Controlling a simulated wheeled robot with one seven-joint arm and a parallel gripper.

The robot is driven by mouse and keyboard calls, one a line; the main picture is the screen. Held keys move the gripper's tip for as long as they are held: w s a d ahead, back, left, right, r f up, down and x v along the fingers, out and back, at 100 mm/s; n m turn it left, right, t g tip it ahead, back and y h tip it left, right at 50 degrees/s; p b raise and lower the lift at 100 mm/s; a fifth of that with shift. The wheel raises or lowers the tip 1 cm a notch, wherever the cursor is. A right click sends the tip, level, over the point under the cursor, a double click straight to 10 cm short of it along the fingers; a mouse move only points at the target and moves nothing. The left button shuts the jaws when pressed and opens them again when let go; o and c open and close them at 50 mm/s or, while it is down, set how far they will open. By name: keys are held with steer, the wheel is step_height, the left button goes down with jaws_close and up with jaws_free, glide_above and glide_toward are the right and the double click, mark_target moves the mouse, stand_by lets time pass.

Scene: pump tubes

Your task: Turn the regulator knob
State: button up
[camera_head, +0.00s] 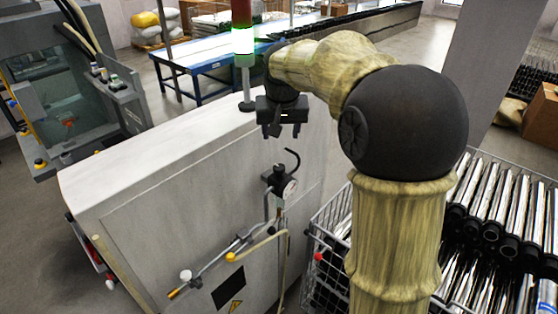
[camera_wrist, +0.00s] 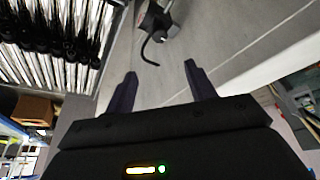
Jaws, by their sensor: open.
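The regulator (camera_head: 282,180) is mounted on the side of the grey cabinet, with a round white-faced gauge (camera_head: 290,189) and a black top that appears to be its knob (camera_head: 279,170). A curved black hook-like piece rises beside it. My gripper (camera_head: 284,130) is above the regulator, apart from it, with its fingers pointing down. In the wrist view my gripper (camera_wrist: 158,75) is open and empty. The regulator (camera_wrist: 157,18) shows there at the top edge, partly cut off, beyond the fingertips, with the black hook (camera_wrist: 149,50) between it and the gripper.
The grey cabinet (camera_head: 150,190) carries a signal tower (camera_head: 243,50) on top, close to my arm. A wire cart of metal tubes (camera_head: 500,200) stands at right. Space before the cabinet's side looks free.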

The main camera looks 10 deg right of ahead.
mark_target(279, 167)
steer(key=shift+f, duration=0.1)
steer(key=p+x, duration=0.5)
steer(key=x, duration=1.2)
steer(key=shift+w+f, duration=0.1)
steer(key=shift+c, duration=0.4)
steer(key=c, duration=0.9)
steer(key=shift+f+m+b, duration=0.1)
steer(key=shift+m+b, duration=0.2)
steer(key=shift+b, duration=0.25)
